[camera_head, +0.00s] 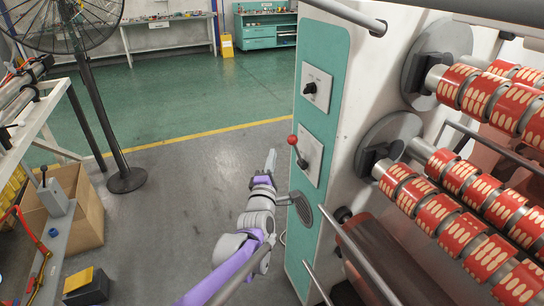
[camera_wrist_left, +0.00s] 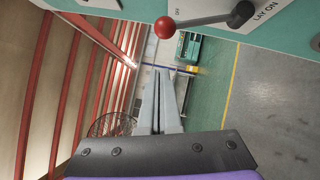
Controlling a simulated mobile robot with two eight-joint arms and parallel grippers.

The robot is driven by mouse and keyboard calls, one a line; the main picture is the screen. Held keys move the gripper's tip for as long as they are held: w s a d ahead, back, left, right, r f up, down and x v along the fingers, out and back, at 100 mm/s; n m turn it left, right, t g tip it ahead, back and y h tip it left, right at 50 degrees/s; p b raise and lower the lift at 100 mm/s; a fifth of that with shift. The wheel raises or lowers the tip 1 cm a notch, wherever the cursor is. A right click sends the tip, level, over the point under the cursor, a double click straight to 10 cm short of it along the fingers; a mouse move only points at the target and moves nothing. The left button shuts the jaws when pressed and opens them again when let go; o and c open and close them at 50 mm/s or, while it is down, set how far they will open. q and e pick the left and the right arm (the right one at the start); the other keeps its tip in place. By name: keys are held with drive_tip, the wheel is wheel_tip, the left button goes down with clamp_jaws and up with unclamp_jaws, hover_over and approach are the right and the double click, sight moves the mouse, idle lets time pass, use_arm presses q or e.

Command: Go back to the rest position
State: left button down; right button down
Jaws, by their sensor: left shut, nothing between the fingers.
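My left gripper (camera_head: 271,160) points away from me, in front of the machine's teal panel (camera_head: 322,72), with its closed fingers just left of the lever. The lever's red ball (camera_head: 292,140) sticks out to the left from a white plate (camera_head: 312,154). In the left wrist view my left gripper (camera_wrist_left: 163,78) is shut and empty, its fingers together. The red ball (camera_wrist_left: 164,27) shows there beyond the fingertips, apart from them, on a dark lever beside the words "LAY ON". My right gripper is not in view.
The machine carries rollers with red printed reels (camera_head: 463,238) at right. A black knob (camera_head: 310,88) sits above the lever. A fan (camera_head: 126,180), a cardboard box (camera_head: 88,215) and a workbench (camera_head: 45,110) stand at left. Grey floor (camera_head: 195,185) is open between them.

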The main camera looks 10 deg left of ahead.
use_arm(q)
drive_tip(key=s+a+f+m+g+p, duration=0.1)
drive_tip(key=s+f+m+g, duration=0.3)
drive_tip(key=s, duration=0.9)
drive_tip(key=s+a+f+m+g+p, duration=0.2)
drive_tip(key=s+f+m+g+p, duration=0.1)
drive_tip(key=s+m, duration=0.7)
drive_tip(key=s+a+f+m+g+p, duration=0.1)
drive_tip(key=s+f+m+g+p, duration=0.3)
drive_tip(key=s, duration=1.2)
drive_tip(key=m+g, duration=0.3)
drive_tip(key=shift+a+f+g, duration=0.15)
drive_tip(key=shift+f+g, duration=0.15)
